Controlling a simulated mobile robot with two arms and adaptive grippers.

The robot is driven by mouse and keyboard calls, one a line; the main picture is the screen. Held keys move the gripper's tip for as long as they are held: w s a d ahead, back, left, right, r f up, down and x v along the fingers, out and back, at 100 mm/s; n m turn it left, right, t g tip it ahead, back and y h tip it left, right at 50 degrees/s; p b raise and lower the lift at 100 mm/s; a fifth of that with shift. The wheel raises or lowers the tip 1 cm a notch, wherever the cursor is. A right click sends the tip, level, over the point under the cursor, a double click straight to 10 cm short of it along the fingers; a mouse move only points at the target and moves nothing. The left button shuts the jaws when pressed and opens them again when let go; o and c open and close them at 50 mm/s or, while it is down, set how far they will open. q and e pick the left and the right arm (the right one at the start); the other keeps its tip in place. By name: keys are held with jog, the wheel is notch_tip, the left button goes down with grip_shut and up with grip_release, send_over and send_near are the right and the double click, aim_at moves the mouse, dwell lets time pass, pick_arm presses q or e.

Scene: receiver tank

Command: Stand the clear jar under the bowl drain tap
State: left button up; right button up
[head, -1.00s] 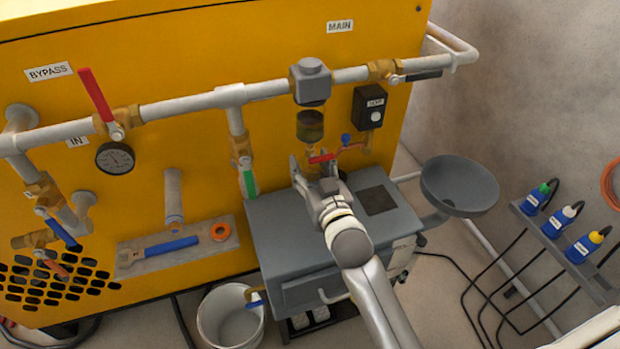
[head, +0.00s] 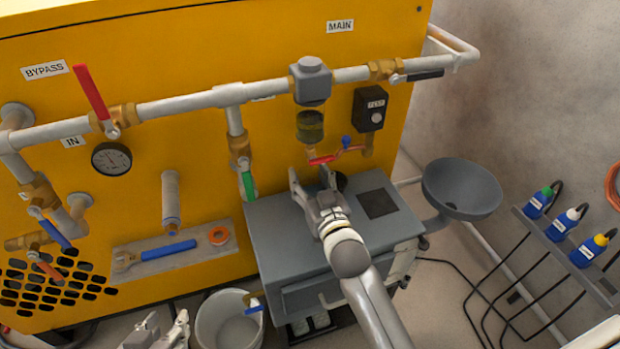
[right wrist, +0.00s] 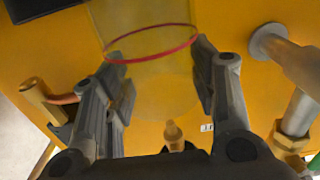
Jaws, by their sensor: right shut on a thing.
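My right gripper (head: 313,180) is shut on the clear jar (right wrist: 150,85), which is see-through and has a red ring near its upper part in the right wrist view. In the head view the jar is hard to make out between the fingers, above the grey cart top. The filter bowl (head: 311,126) hangs on the main pipe just above the gripper. Red shows at the drain tap area (head: 321,160) under the bowl, close to the fingertips. Whether the jar is directly under the tap or touches the cart, I cannot tell. My left gripper (head: 160,328) is open and empty at the bottom left.
The grey cart (head: 275,240) stands below the bowl, with a dark pad (head: 377,203) on its top. A test box (head: 369,108) and a green handle (head: 248,184) flank the bowl.

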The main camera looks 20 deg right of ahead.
pick_arm(q)
jog(key=shift+w, duration=0.1)
pick_arm(e)
jog(key=shift+f, duration=0.1)
pick_arm(q)
jog(key=shift+w+d+r+t, duration=0.1)
jog(key=shift+w+r+t, duration=0.2)
jog(key=shift+w+r, duration=0.05)
pick_arm(e)
jog(key=shift+f, duration=0.25)
